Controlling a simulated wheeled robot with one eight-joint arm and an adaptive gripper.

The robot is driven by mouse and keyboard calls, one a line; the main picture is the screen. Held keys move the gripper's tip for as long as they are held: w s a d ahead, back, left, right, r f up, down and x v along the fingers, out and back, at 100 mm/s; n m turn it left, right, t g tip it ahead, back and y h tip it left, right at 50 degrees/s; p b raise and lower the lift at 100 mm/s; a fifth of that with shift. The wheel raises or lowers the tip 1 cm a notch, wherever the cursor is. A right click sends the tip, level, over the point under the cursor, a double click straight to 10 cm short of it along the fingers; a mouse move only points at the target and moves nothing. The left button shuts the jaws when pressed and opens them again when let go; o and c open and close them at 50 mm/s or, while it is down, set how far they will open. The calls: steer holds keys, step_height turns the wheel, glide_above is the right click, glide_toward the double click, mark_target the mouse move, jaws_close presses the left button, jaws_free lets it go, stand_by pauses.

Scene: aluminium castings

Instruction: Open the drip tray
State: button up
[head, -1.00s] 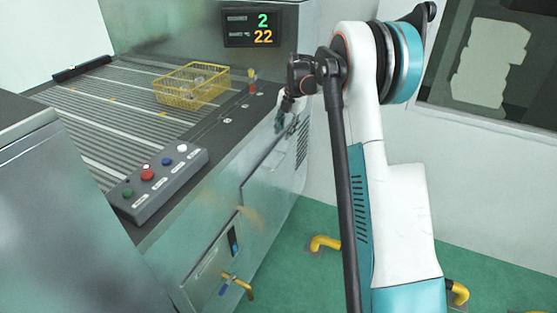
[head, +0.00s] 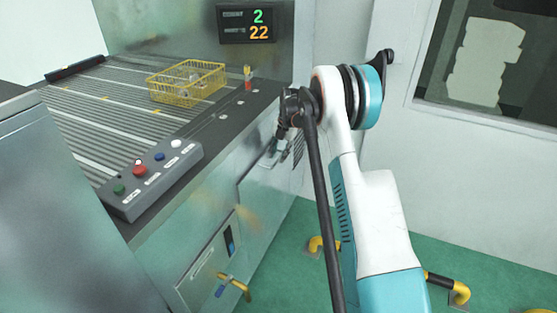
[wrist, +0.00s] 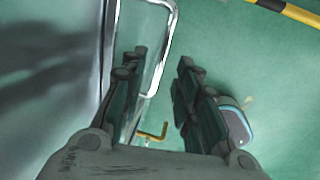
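The drip tray front appears to be the flat metal panel (head: 262,190) in the machine's side, below the worktop edge. In the wrist view a bright metal loop handle (wrist: 163,62) stands out from the machine side, with green floor showing through it. My gripper (wrist: 158,62) is open. Its left finger overlaps the inside of the loop and its right finger is outside, so the outer bar runs between them in the picture. I cannot tell the depth or any contact. In the head view my gripper (head: 280,132) is small and partly hidden at the panel's upper right.
A yellow wire basket (head: 187,82) stands on the slatted conveyor. A button box (head: 150,180) sits on the worktop edge. A yellow-handled valve (head: 236,282) sticks out low on the machine.

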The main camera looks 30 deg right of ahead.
steer(key=shift+w+a+f, duration=0.15)
steer(key=shift+f, duration=0.85)
jaws_close()
